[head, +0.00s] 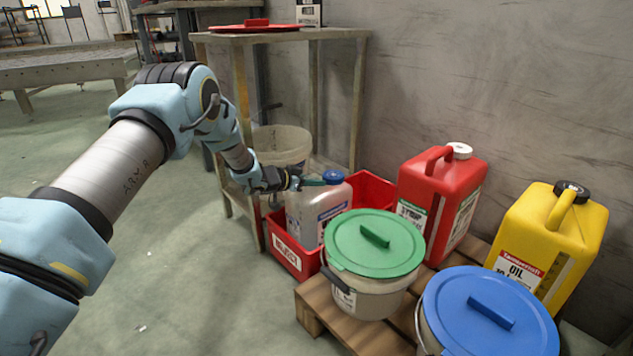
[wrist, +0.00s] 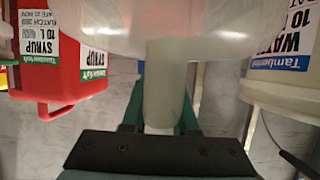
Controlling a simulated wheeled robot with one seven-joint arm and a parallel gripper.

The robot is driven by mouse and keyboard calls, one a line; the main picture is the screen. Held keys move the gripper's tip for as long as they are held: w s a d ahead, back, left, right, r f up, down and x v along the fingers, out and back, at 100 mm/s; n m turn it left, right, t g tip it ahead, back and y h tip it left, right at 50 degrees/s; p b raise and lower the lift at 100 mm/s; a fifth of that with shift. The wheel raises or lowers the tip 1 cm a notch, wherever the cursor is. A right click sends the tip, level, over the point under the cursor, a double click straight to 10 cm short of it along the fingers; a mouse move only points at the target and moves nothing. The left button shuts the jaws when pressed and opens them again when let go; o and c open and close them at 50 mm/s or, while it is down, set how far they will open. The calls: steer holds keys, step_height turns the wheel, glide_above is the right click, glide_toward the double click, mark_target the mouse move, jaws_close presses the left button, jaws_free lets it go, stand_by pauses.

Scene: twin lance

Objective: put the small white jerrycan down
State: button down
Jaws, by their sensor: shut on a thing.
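The small white jerrycan (head: 308,212), with a blue cap and a label, is upright at the red crate (head: 291,252) in the head view. Its lower part is behind the crate's front wall, and I cannot tell whether it touches the crate floor. My gripper (head: 308,182) comes from the left and is shut on its handle, just beside the cap. In the wrist view, the pale handle (wrist: 165,80) stands between my green fingers (wrist: 160,115), with the jerrycan's translucent body (wrist: 210,20) above it. The jerrycan's base is hidden.
A grey bucket with a green lid (head: 375,243) stands close in front, on a wooden pallet (head: 340,328). A red jerrycan (head: 440,190), a yellow jerrycan (head: 548,240) and a blue-lidded bucket (head: 490,312) are to the right. A table (head: 300,35) and whitish bucket (head: 282,145) are behind.

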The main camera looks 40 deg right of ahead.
mark_target(315, 193)
steer(key=shift+d+f+b, duration=0.1)
steer(key=shift+f+b, duration=0.95)
steer(key=shift+f, duration=1.2)
steer(key=c, duration=0.7)
jaws_free()
steer(key=shift+f, duration=0.15)
steer(key=p+v, duration=0.4)
steer(key=v, duration=0.6)
steer(key=shift+a+r, duration=0.2)
steer(key=shift+a, duration=0.15)
steer(key=shift+a+r, duration=0.15)
steer(key=shift+a, duration=0.55)
